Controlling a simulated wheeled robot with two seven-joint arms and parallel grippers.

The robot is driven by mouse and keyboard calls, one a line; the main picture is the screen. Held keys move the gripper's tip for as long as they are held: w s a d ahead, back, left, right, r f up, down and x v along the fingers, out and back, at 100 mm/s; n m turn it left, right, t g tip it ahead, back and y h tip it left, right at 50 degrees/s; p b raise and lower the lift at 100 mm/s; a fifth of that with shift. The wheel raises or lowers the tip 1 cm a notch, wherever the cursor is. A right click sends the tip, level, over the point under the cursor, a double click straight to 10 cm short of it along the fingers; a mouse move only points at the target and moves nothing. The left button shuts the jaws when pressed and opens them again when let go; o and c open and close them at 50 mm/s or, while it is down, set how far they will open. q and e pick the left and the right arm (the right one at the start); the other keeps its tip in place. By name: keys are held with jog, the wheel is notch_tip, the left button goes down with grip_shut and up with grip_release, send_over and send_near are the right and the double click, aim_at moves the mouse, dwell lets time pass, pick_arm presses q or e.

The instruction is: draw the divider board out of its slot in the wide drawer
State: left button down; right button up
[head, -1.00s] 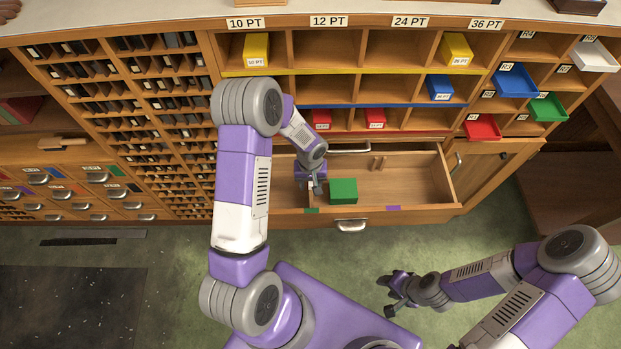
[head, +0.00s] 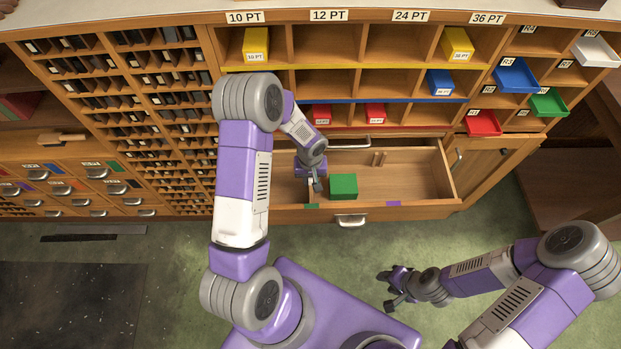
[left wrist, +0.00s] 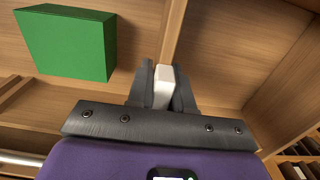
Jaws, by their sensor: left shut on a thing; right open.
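The wide drawer (head: 425,208) is pulled open below the shelves. My left gripper (head: 314,185) reaches down into its left part. In the left wrist view its fingers (left wrist: 162,88) are shut on a pale tab (left wrist: 163,86). The tab is in line with a thin wooden board edge, which looks like the divider board (left wrist: 174,35). The fingers hide part of it, and I cannot tell how deep it sits in its slot. A green block (head: 343,186) lies just right of the gripper; it also shows in the left wrist view (left wrist: 68,42). My right gripper (head: 387,290) is open and empty over the floor.
A pair of small wooden cleats (head: 378,159) stands on the drawer's back wall. Green (head: 312,206) and purple (head: 393,204) marks are on the front rim. Shelves with coloured boxes rise behind. The drawer's right half is clear.

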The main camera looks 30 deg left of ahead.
pick_arm(q)
jog(key=shift+r+p, duration=0.35)
jog(key=shift+r, duration=0.35)
jog(key=shift+r+p, duration=3.1)
jog(key=shift+r, duration=1.6)
